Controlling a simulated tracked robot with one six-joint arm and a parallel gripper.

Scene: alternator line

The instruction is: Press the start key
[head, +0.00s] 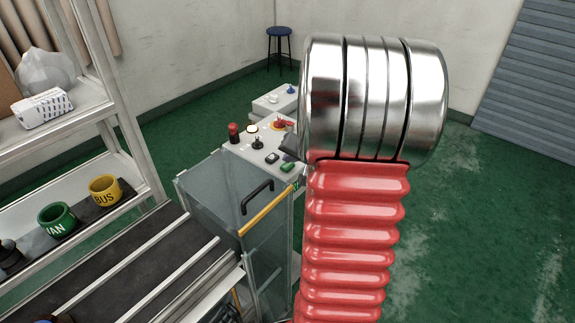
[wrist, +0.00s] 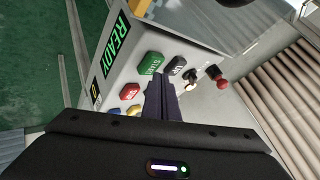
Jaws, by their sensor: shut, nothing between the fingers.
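The control panel (head: 262,168) stands beyond the conveyor in the head view. A green key (wrist: 150,63), with lettering I cannot read clearly, sits on it next to a dark key (wrist: 178,64). The green key also shows in the head view (head: 288,167). I cannot read which key is marked start. My gripper (wrist: 160,80) is shut and empty, its dark fingertips over the panel just below the green and dark keys in the wrist view. I cannot tell whether they touch it. In the head view my arm hides most of the gripper.
A red key (wrist: 130,90) lies left of my fingers, by a green READY display (wrist: 117,40). A red knob (wrist: 222,84) and a small lever (wrist: 191,82) are to the right. A clear guard (head: 215,195) with a yellow bar (head: 266,211) stands before the panel.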

